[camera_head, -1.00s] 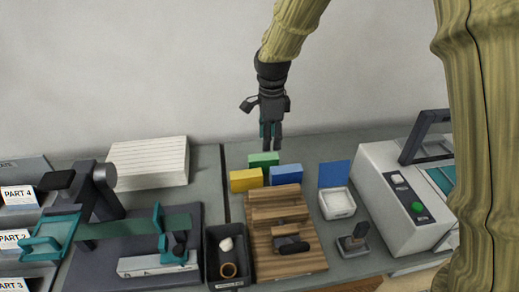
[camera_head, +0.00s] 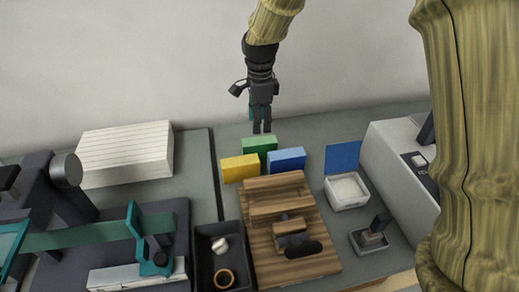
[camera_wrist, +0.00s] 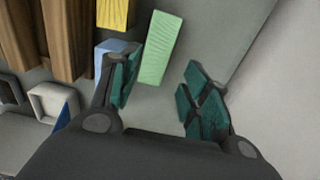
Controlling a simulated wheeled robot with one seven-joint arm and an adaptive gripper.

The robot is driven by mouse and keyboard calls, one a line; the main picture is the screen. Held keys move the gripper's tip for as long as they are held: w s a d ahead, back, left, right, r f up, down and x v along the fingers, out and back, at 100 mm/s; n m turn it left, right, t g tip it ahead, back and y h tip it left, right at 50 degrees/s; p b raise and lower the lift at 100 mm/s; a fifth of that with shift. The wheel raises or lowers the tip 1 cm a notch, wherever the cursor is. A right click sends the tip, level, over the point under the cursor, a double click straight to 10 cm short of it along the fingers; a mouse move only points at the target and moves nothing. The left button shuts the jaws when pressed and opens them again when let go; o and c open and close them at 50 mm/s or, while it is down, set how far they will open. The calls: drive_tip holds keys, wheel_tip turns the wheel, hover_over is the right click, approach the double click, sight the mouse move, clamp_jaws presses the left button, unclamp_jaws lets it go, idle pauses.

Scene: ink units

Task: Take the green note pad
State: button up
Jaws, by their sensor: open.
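The green note pad (camera_head: 260,148) is a small upright block on the grey table, behind the yellow pad (camera_head: 240,168) and the blue pad (camera_head: 287,160). My gripper (camera_head: 262,128) hangs pointing down just above and behind the green pad in the head view. In the wrist view the gripper (camera_wrist: 158,95) is open, with teal finger pads spread apart and nothing between them. There the green pad (camera_wrist: 160,48) lies ahead of the fingertips, nearer the left finger. The blue pad (camera_wrist: 112,50) is partly hidden by the left finger.
A wooden stand (camera_head: 290,230) sits in front of the pads. An open white box with a blue lid (camera_head: 346,190) and a stamp (camera_head: 371,237) are to the right. A black tray (camera_head: 221,257) and a stack of paper (camera_head: 125,154) are left. The wall is close behind.

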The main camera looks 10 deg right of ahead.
sight(259, 140)
wheel_tip(259, 140, down, 4)
drive_tip(key=shift+a+f+p, duration=0.1)
drive_tip(key=shift+f+p, duration=0.15)
drive_tip(key=shift+p, duration=0.05)
drive_tip(key=shift+s+f, duration=0.2)
drive_tip(key=shift+f, duration=0.15)
drive_tip(key=shift+s+f+p, duration=0.1)
drive_tip(key=shift+f+p, duration=0.6)
drive_tip(key=shift+f, duration=1.6)
drive_tip(key=shift+c, duration=0.2)
drive_tip(key=c, duration=0.8)
drive_tip(key=shift+r, duration=0.1)
